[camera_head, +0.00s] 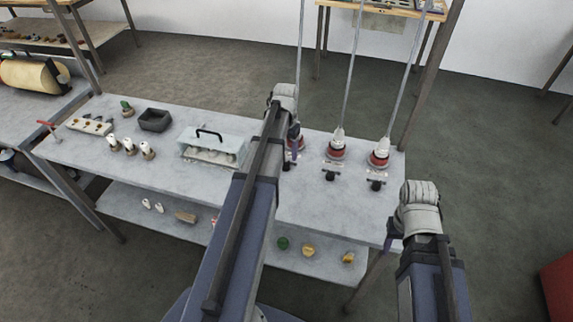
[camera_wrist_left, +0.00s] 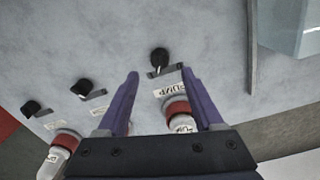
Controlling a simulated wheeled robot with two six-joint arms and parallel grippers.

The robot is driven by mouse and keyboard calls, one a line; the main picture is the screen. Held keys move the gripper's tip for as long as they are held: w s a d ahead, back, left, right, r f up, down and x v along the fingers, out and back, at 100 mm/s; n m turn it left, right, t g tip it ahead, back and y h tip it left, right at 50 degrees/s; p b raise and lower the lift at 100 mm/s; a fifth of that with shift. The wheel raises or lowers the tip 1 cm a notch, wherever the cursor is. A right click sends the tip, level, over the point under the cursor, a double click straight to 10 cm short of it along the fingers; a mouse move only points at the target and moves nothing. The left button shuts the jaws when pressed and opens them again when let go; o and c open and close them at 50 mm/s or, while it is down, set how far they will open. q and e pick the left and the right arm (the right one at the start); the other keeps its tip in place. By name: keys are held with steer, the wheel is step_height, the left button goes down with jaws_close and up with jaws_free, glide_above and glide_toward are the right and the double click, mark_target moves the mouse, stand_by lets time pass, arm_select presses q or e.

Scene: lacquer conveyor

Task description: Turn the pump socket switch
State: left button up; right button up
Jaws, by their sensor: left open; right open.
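The pump switch is a black knob (camera_wrist_left: 159,57) on a small dark plate, with a PUMP label beside it. In the left wrist view it lies just beyond the gap between the purple fingertips of my left gripper (camera_wrist_left: 160,74), which are open and empty. Contact cannot be told. My right gripper (camera_head: 395,243) is open near the bench's right front corner.
Two more black switches (camera_head: 330,175) (camera_head: 376,184) stand before red sockets (camera_head: 336,152) (camera_head: 378,159) with white plugs and cables rising upward. A clear case (camera_head: 212,149) with a black handle stands left of my left arm. The bench (camera_head: 310,205) is bare in front of the switches.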

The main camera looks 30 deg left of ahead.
mark_target(286, 163)
arm_select(q)
step_height(286, 163, down, 6)
steer(key=b, duration=0.5)
steer(key=shift+r, duration=0.1)
steer(key=shift+c, duration=0.2)
jaws_close()
